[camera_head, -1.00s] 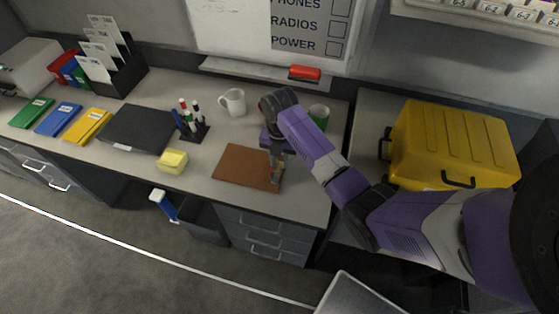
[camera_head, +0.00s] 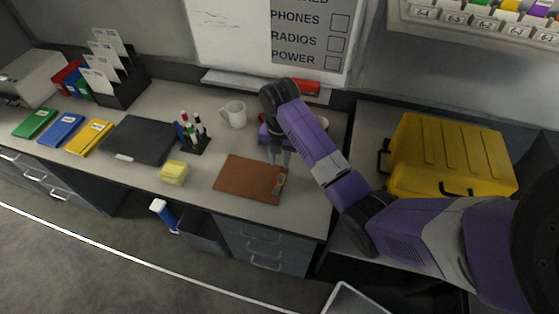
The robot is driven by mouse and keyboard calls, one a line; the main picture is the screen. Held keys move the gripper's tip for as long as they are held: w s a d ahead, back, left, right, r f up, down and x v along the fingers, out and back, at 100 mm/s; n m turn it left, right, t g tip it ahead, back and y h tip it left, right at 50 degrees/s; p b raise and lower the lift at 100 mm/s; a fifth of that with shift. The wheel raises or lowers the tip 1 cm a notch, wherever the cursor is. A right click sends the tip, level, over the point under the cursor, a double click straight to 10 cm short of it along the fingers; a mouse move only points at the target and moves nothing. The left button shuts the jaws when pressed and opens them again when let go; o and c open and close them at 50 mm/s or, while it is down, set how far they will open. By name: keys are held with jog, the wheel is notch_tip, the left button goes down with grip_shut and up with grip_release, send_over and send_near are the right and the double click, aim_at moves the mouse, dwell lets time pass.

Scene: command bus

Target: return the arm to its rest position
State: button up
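My purple and grey arm (camera_head: 313,145) reaches in from the right over the desk. My gripper (camera_head: 279,161) points down above the back right part of the brown mat (camera_head: 243,178). Its two fingers look parted, with nothing seen between them.
A white mug (camera_head: 234,113) and a pen holder (camera_head: 197,141) stand left of my gripper. A yellow case (camera_head: 450,155) stands right of my arm. A whiteboard (camera_head: 230,35) is behind. A yellow block (camera_head: 174,171) and black folder (camera_head: 140,139) lie farther left.

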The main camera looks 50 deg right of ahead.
dwell(0.5)
jog(key=w+d+r+m+t+h, duration=0.2)
jog(key=w+r+m+t, duration=0.35)
jog(key=w+m, duration=0.4)
jog(key=a+r+m+t+h+b, duration=0.1)
jog(key=a+m+t+h+b, duration=0.1)
jog(key=a+m+t, duration=0.6)
jog(key=s+a+r+m+y+b, duration=0.1)
jog(key=s+a, duration=0.5)
jog(key=s, duration=0.6)
jog(key=s+a+r+m+t+y+b, duration=0.1)
jog(key=s+a, duration=0.5)
jog(key=s, duration=0.6)
jog(key=s+a+r+m+y+b, duration=0.1)
jog(key=s+a, duration=0.5)
jog(key=s, duration=0.7)
jog(key=shift+r+m+y+b, duration=0.2)
jog(key=shift+m+y+b, duration=0.45)
jog(key=shift+b, duration=0.6)
